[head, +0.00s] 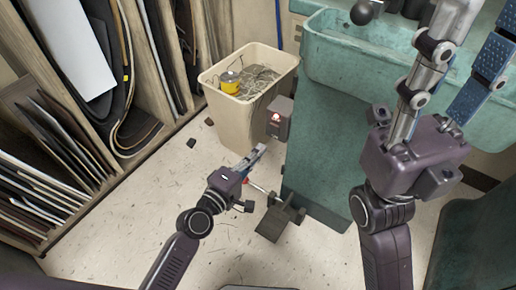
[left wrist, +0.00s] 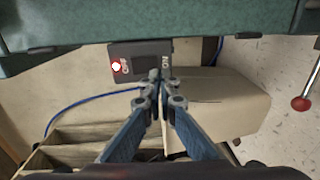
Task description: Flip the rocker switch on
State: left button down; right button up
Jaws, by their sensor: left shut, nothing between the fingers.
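The switch box (head: 279,118) is a small dark box on the side of the green machine, with a red light on its face. In the left wrist view the box (left wrist: 126,66) shows the lit red spot beside the OFF label at left and the ON label at right. The tilt of the rocker is too small to tell. My left gripper (head: 260,150) is shut and empty, just below the box in the head view. In the left wrist view its fingertips (left wrist: 154,78) overlap the box's lower edge; contact cannot be told. My right gripper (head: 482,42) is open, its fingers apart over the green machine.
A beige bin (head: 220,112) with a yellow can (head: 229,83) stands behind the switch box. A pedal (head: 274,222) and a red-tipped rod (head: 262,189) are near the machine's foot. Racks of sheets (head: 70,130) line the left. The floor between is mostly free, with scraps.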

pick_arm(q)
jog(key=f+v, duration=0.2)
jog(key=v, duration=0.6)
jog(key=shift+s, duration=0.35)
jog(key=shift+a, duration=0.1)
